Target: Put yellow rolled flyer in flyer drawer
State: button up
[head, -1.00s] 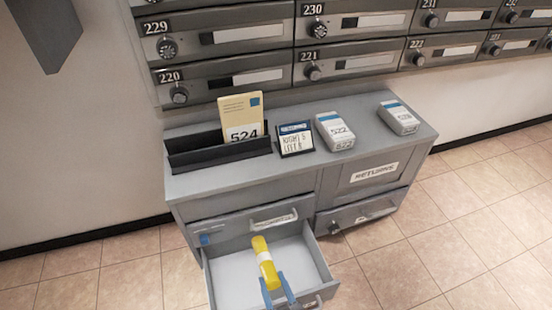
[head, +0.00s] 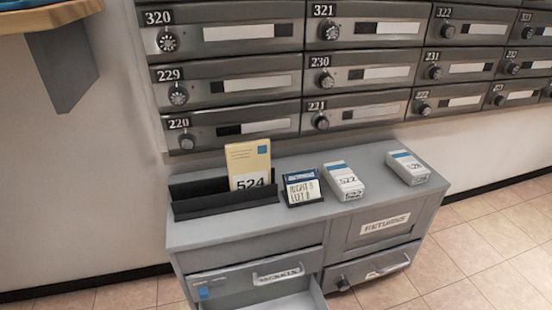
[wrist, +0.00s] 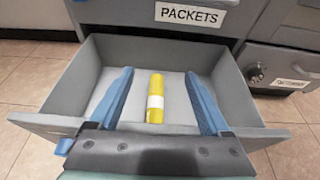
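The yellow rolled flyer (wrist: 156,100), with a white band around it, lies inside the open grey drawer (wrist: 75,80) in the wrist view. It seems to rest on the drawer floor. My gripper (wrist: 158,74) is open, with its blue fingers wide apart on either side of the flyer and clear of it. The head view shows only a back corner of the open drawer (head: 290,303); the flyer and gripper are outside that view. The open drawer's own front label is not visible.
A closed drawer labelled PACKETS (head: 262,273) sits above the open one. The cabinet top (head: 290,220) holds a black holder (head: 225,207) with a 524 envelope (head: 248,165), a small sign (head: 302,188) and two white parcels (head: 344,181). Mailboxes (head: 235,78) line the wall.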

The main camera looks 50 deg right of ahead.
jog(key=shift+s, duration=0.1)
jog(key=p+v, duration=0.4)
jog(key=v, duration=0.8)
jog(key=shift+s+a+r, duration=0.15)
jog(key=shift+s, duration=0.2)
